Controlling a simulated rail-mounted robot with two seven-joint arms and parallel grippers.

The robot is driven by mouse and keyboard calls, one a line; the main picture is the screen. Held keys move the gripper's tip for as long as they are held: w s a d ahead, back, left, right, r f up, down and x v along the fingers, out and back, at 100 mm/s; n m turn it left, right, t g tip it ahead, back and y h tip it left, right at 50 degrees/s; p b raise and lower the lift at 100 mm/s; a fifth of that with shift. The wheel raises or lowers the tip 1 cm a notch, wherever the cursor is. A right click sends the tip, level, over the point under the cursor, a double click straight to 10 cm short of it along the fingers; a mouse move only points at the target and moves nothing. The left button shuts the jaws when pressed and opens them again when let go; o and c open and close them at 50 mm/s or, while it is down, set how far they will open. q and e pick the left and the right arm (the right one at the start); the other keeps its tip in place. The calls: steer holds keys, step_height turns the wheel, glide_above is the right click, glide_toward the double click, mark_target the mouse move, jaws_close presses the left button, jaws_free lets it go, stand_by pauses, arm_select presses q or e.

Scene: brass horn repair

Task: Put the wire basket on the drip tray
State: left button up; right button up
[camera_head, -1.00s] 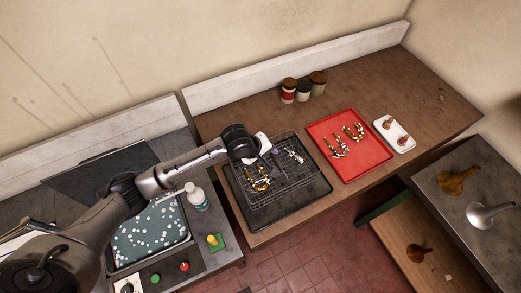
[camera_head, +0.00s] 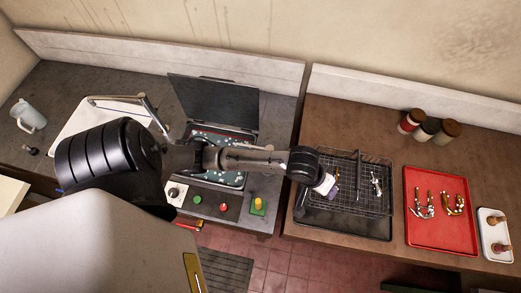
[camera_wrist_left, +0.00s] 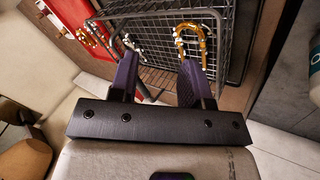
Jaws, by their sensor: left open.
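The wire basket (camera_head: 372,203) is a dark mesh box with brass and silver horn parts inside. In the head view it is over the black drip tray (camera_head: 345,225), whose bare rim shows at the front and left; it looks set down on it. My left gripper (camera_head: 328,184) is at the basket's left side, over its edge. In the left wrist view my left gripper (camera_wrist_left: 158,68) has its two purple fingers apart, close to the basket (camera_wrist_left: 155,22), with no wire visibly clamped. A hooked brass part (camera_wrist_left: 191,38) shows beyond one finger. My right gripper is not in view.
Right of the tray are a red tray (camera_head: 440,235) with brass parts and a small white tray (camera_head: 495,250). Several jars (camera_head: 428,127) stand behind. An open-lidded bath (camera_head: 215,100) and coloured buttons (camera_head: 223,207) are on the left counter.

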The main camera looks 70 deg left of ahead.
arm_select(q)
steer(key=s+a+f+m+g+y, duration=0.1)
steer(key=s+a+m, duration=0.1)
steer(key=s, duration=0.8)
steer(key=s+a+f+m+y, duration=0.1)
steer(key=s+m, duration=0.4)
steer(key=s, duration=0.5)
steer(key=shift+a+f+m+g+y, duration=0.3)
steer(key=shift+a+f+g+y, duration=0.1)
steer(key=shift+a+y, duration=0.3)
steer(key=shift+r, duration=0.1)
step_height(320, 180, up, 4)
steer(key=p, duration=0.4)
steer(key=shift+d, duration=0.1)
